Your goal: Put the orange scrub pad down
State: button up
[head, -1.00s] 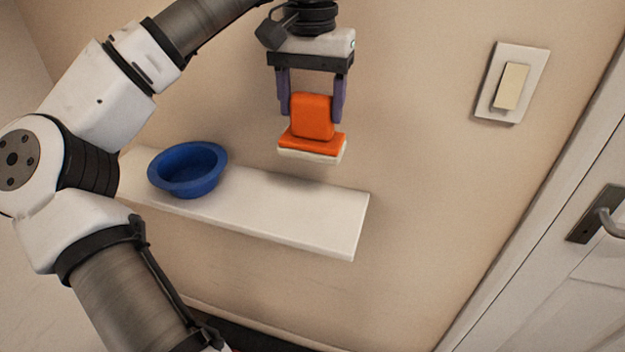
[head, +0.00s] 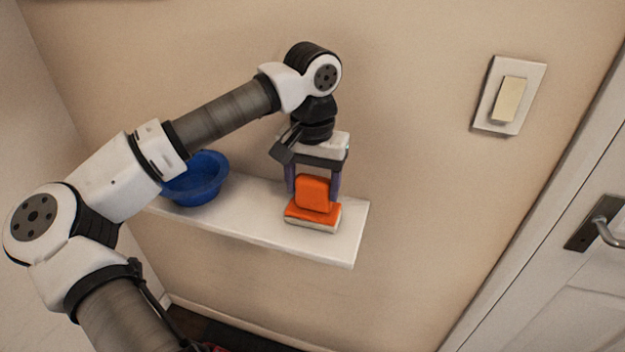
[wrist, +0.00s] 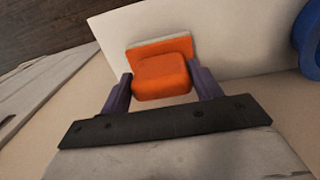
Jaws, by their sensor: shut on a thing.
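The orange scrub pad (head: 313,194) has a blocky orange grip on an orange base with a pale underside. My gripper (head: 314,186) is shut on the grip, one purple finger on each side. The pad is upright at the right part of the white shelf (head: 262,220), with its pale underside at or very close to the shelf top; I cannot tell for certain that it touches. In the wrist view the pad (wrist: 161,77) sits between my fingers, with the white shelf (wrist: 240,35) behind it.
A blue bowl (head: 200,180) stands on the left part of the shelf, partly hidden by my arm. Shelf between bowl and pad is clear. A light switch (head: 508,97) is on the wall, and a door with a handle (head: 600,222) is at right.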

jog(key=shift+f, duration=0.1)
jog(key=o, duration=1)
jog(key=shift+c, duration=0.2)
notch_tip(320, 180, up, 12)
jog(key=b, duration=0.1)
